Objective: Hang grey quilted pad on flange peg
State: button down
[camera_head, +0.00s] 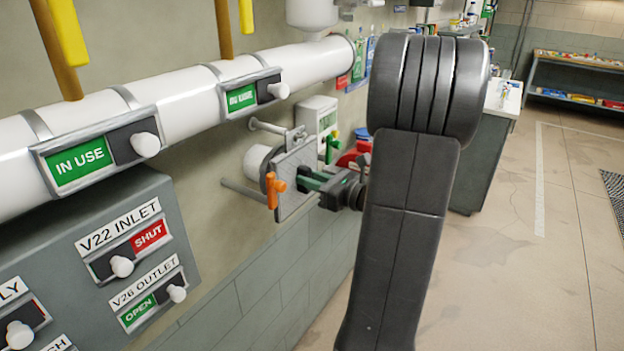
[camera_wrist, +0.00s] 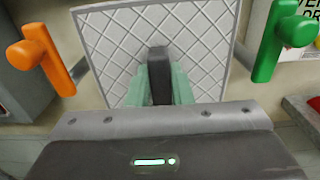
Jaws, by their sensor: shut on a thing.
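The grey quilted pad (camera_head: 294,172) is a thin square plate, held upright in front of the wall fittings. In the wrist view the pad (camera_wrist: 108,40) shows its diamond stitching and fills the top middle. My gripper (camera_head: 306,183) is shut on the pad; its green fingers (camera_wrist: 160,85) meet the pad's lower middle. Behind the pad is a round white flange (camera_head: 255,161), partly hidden. A metal peg (camera_head: 267,127) shows at the pad's upper edge and a grey rod (camera_head: 240,190) to its lower left. I cannot tell whether the pad touches either.
An orange handle (camera_head: 273,190) is close left of the pad, and a green handle (camera_head: 332,143) is to its right. A white pipe with status signs (camera_head: 180,98) runs along the wall above left. A grey panel (camera_head: 60,250) is at lower left. Open floor lies right.

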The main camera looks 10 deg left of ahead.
dwell(0.4)
jog(key=c, duration=1.2)
grip_release()
jog(key=b+v, duration=0.2)
jog(key=v, duration=1.1)
jog(key=shift+d+b, duration=0.3)
jog(key=shift+d, duration=0.1)
jog(key=shift+a+r, duration=0.1)
jog(key=p+x, duration=0.2)
jog(key=x, duration=1.1)
jog(key=shift+s+r+p, duration=0.1)
jog(key=shift+r+p, duration=0.05)
jog(key=shift+p, duration=0.25)
